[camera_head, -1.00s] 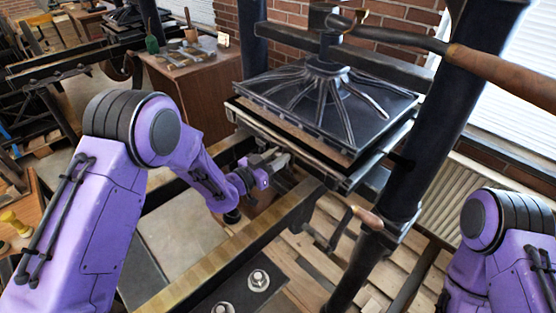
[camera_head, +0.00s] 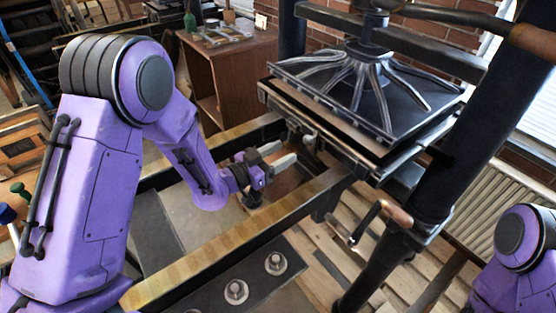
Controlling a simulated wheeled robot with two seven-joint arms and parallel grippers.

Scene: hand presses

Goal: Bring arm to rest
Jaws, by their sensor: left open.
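My left arm is purple and reaches in from the left over the rails of the hand press. My left gripper (camera_head: 280,157) is open and empty. It hovers above the gap between the rails, just left of the press bed, and no contact shows. The press has a black platen (camera_head: 368,88) with ribs on top, above the bed. My right arm shows only as a purple shoulder at the lower right edge; its gripper is out of view.
Two brass-topped rails (camera_head: 235,238) run beside the arm. A brown cabinet (camera_head: 238,75) stands behind the left arm. A dark press post (camera_head: 450,130) and a crank with a wooden handle (camera_head: 396,213) stand at the right. A wooden pallet floor lies below.

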